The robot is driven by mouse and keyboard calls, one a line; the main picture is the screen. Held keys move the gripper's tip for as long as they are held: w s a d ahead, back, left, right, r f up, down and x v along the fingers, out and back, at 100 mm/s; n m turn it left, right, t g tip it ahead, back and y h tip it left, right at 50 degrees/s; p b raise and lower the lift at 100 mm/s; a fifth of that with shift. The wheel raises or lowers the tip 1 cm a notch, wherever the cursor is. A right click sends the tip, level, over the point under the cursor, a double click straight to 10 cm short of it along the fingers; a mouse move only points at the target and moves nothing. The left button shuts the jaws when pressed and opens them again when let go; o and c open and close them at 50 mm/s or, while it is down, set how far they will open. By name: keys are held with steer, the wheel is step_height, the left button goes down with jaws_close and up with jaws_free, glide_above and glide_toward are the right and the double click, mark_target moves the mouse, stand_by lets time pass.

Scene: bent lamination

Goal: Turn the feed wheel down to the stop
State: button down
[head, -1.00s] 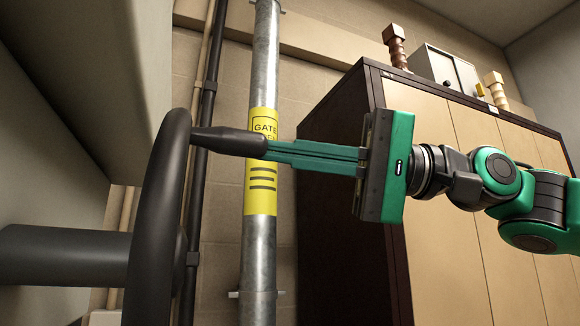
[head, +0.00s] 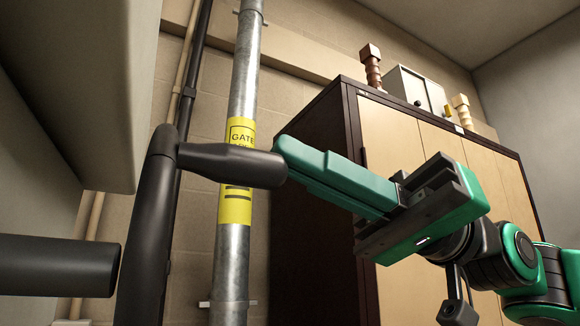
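The feed wheel (head: 147,235) is a black rim seen almost edge-on at the left. A thick dark shaft (head: 60,265) lies to its left. A black handle (head: 232,164) sticks out to the right from the upper part of the rim. My gripper (head: 284,158) reaches in from the right with its long green fingers, and their tips meet the handle's free end. The handle hides part of the fingertips. The fingers look close together, but I cannot tell whether they clasp the handle or only touch it.
A grey pipe (head: 230,270) with a yellow label (head: 236,205) stands behind the handle. A grey overhanging body (head: 90,90) fills the upper left. A tan-doored cabinet (head: 385,130) with a box (head: 415,88) on top stands behind my arm.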

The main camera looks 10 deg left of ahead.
steer(key=shift+s+d+f, duration=0.25)
steer(key=shift+s+f, duration=0.1)
steer(key=shift+f, duration=0.15)
steer(key=shift+s+d+f, duration=0.2)
steer(key=shift+s+f, duration=0.1)
steer(key=shift+f, duration=0.15)
steer(key=shift+s+d+f, duration=0.1)
steer(key=shift+f, duration=0.2)
steer(key=shift+s+f, duration=0.1)
steer(key=shift+f, duration=0.05)
glide_toward(287, 177)
steer(key=w+d, duration=0.2)
steer(key=d, duration=0.1)
steer(key=shift+w+f, duration=0.3)
steer(key=shift+w, duration=0.05)
steer(key=shift+x, duration=4.75)
steer(key=shift+d+f, duration=0.1)
